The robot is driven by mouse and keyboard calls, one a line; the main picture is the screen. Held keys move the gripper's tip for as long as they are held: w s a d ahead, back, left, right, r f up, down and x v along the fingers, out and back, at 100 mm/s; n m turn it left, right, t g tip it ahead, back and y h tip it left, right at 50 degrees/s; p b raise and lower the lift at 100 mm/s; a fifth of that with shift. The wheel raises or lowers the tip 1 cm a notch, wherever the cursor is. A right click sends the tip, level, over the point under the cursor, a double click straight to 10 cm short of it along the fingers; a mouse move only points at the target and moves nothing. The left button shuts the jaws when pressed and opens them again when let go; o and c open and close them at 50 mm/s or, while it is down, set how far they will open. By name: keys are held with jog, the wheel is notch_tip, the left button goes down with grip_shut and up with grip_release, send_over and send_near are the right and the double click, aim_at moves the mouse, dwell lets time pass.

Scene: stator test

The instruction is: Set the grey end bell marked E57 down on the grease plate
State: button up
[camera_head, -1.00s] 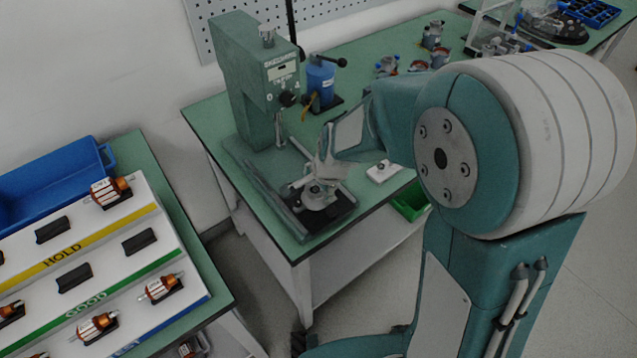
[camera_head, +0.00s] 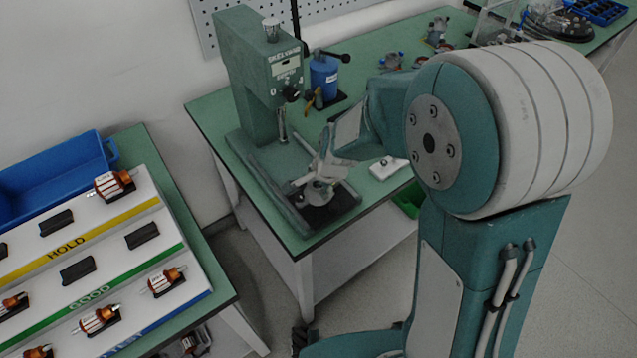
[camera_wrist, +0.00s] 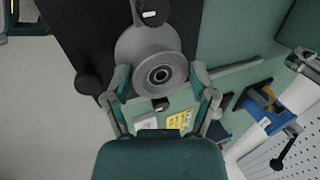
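A round grey end bell (camera_wrist: 160,75) with a dark central bore sits between the fingers of my gripper (camera_wrist: 161,78) in the wrist view. The fingers flank it on both sides; whether they touch it is unclear. No E57 marking is readable. Behind it is a larger grey round part (camera_wrist: 140,42) over a black base. In the head view my gripper (camera_head: 322,172) is low over a grey round part (camera_head: 318,192) on a black pad (camera_head: 330,212) at the front of the press. I cannot pick out the grease plate with certainty.
The teal press (camera_head: 262,80) stands close behind my gripper. A small white block (camera_head: 388,168) with a dark spot lies to its right. Trays of rotors (camera_head: 98,320) are on the left bench, across a floor gap.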

jog(key=shift+s+f, duration=0.1)
jog(key=shift+s, duration=0.05)
jog(key=shift+r, duration=0.55)
jog(key=shift+c, duration=1.2)
jog(key=shift+r, duration=1.5)
